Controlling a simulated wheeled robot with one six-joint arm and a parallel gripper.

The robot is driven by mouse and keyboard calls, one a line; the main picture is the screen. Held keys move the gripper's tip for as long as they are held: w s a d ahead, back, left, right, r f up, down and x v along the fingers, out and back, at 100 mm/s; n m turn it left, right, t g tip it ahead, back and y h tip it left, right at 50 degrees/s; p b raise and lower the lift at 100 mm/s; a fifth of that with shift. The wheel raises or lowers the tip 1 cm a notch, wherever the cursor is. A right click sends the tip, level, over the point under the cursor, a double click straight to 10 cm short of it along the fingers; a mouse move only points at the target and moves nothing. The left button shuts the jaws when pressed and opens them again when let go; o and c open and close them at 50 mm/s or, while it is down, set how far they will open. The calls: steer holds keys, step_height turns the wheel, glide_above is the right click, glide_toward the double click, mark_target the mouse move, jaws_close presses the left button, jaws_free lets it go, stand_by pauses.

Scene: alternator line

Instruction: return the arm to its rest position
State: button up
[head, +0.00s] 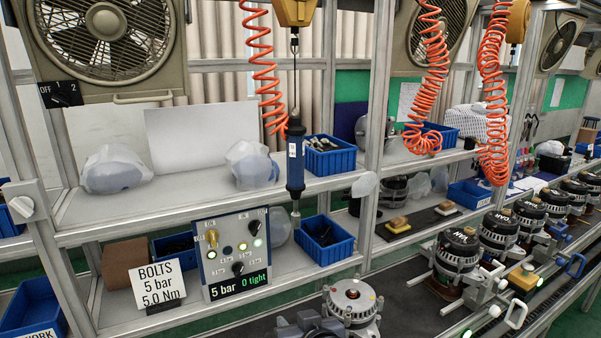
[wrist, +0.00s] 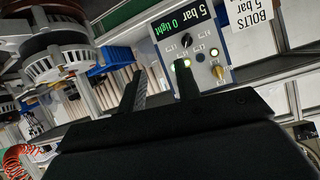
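My gripper (wrist: 159,72) shows in the wrist view with its two dark fingers apart and nothing between them. This view is upside down. Beyond the fingers is the control panel (wrist: 190,50), whose display reads "5 bar 0 tight". An alternator (wrist: 68,62) is to the left of the fingers, apart from them. In the head view, a dark grey shape at the bottom edge beside the near alternator (head: 352,300) may be part of my arm, but I cannot tell. The rest of the arm is not clearly seen.
The control panel (head: 236,252) stands on the lower shelf beside the bolts sign (head: 157,287) and a blue bin (head: 326,240). A driver tool (head: 295,165) hangs in front of the shelves. Several alternators (head: 458,250) line the conveyor at right. Orange coiled hoses (head: 494,90) hang above.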

steer(key=shift+s+f, duration=0.15)
steer(key=shift+s, duration=0.05)
steer(key=shift+d, duration=0.15)
